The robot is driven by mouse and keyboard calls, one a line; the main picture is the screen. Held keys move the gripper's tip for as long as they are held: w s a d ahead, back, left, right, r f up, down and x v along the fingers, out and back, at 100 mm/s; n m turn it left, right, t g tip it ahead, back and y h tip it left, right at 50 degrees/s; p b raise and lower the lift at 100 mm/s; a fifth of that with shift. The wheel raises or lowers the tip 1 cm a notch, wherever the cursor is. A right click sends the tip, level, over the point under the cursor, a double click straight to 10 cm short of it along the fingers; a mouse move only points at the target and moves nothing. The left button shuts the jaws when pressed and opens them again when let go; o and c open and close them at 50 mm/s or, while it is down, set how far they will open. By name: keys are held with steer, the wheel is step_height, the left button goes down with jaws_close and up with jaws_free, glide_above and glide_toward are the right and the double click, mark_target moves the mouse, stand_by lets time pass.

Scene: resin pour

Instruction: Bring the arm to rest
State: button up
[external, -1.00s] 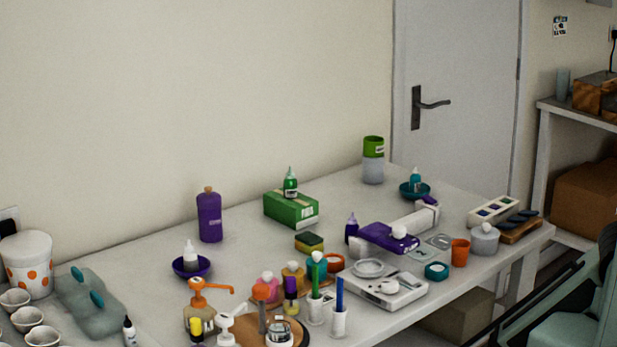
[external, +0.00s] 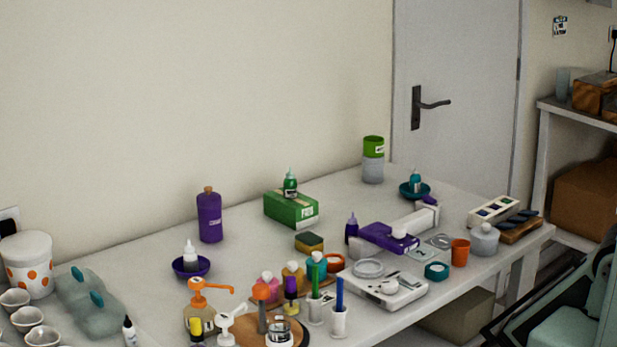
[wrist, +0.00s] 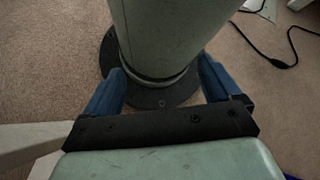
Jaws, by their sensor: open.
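My gripper (wrist: 162,68) shows in the wrist view with its two blue fingers spread wide apart and nothing held between them. It points down toward the pale green column and round dark foot of my own base, which show between and beyond the fingers. In the external view, pale green and dark parts of my arm show at the lower right edge, to the right of the table and clear of the things on it. I cannot make out the fingertips there.
The white table (external: 345,209) carries purple (external: 209,217) and orange-topped (external: 199,318) bottles, a green box (external: 290,209), cups and a scale (external: 386,287). A shelf (external: 568,111) with boxes stands at the right. In the wrist view, a black cable (wrist: 275,60) lies on the carpet (wrist: 50,70).

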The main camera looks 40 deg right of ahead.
steer(key=shift+w+d+f+m+t+y, duration=0.2)
steer(key=shift+w+d+m+t+y, duration=0.2)
steer(key=shift+d+m, duration=0.6)
steer(key=shift+w+d+f+m+t+y, duration=0.15)
steer(key=shift+w+d+m+t+y, duration=0.35)
steer(key=shift+m, duration=0.75)
steer(key=shift+w+d+f+m+t+y, duration=0.25)
steer(key=shift+d+m+t, duration=0.25)
steer(key=shift+d+m, duration=0.55)
steer(key=shift+a, duration=0.15)
